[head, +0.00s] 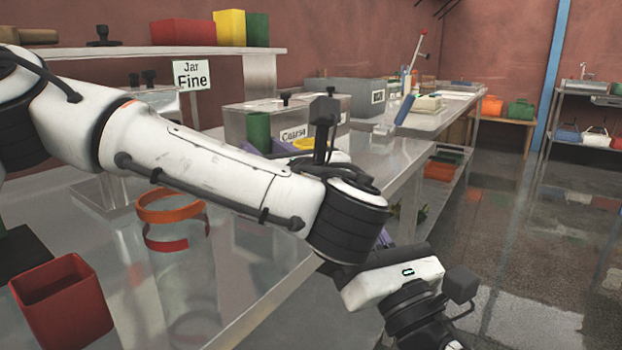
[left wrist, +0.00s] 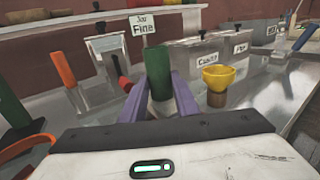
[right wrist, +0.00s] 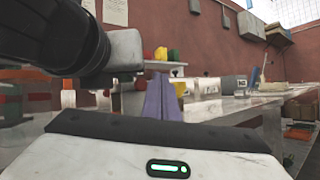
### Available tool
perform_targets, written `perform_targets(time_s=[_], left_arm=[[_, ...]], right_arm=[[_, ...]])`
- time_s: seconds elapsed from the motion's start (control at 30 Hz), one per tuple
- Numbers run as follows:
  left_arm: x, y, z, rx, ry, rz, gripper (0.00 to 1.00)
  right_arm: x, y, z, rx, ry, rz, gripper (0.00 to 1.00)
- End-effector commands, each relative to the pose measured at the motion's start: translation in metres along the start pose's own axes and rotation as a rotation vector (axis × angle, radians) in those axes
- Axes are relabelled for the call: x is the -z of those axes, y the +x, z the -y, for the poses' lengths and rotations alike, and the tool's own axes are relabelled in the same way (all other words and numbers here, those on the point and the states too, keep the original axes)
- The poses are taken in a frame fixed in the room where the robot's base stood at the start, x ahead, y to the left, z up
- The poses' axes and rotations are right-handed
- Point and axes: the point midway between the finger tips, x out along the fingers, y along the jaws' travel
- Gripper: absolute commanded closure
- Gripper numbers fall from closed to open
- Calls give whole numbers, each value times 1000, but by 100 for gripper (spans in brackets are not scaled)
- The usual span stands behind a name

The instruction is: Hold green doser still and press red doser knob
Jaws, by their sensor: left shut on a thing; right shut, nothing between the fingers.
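One purple finger of the left gripper (head: 284,148) shows in the head view. A small red piece (left wrist: 125,86) stands just left of the green doser, mostly hidden; I cannot tell whether it is the red doser, and no red knob is clear. My right gripper (right wrist: 161,100) is shut and empty, low at the table's right edge.
A yellow funnel (left wrist: 218,75) sits on a brown jar right of the green doser. Labelled grey bins (head: 284,120) stand behind. My left arm crosses above the table.

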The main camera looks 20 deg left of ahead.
Motion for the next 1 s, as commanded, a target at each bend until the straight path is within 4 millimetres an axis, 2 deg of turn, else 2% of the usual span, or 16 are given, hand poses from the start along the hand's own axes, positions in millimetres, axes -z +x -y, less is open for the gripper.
perform_targets(time_s=[0.33,1.0], left_arm=[[0,0,0,-1,0,0,100],[0,0,0,-1,0,0,100]], right_arm=[[-16,-21,16,1,0,0,100],[-16,-22,16,0,1,0,100]])
